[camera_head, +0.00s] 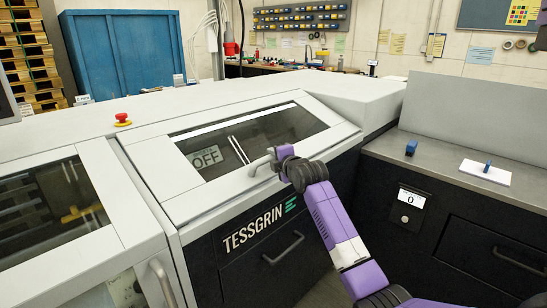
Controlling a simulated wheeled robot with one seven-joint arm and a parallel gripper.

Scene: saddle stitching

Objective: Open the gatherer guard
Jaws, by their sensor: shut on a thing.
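A white-framed guard (152,160) with a dark window lies sloped over the front of the machine, and appears down. A pale bar handle (256,166) sticks out at the guard's lower front edge. My gripper (274,155), at the end of my purple arm, is shut on this handle. The wrist hides the handle's right part. The fingertips are small and their exact grip is hard to see.
A second windowed guard (88,163) stands at the left, with a handle (161,283) below. A red stop button (123,119) sits on the white top. On the right, a steel counter (440,158) holds a blue block (411,147) and a white pad (485,173).

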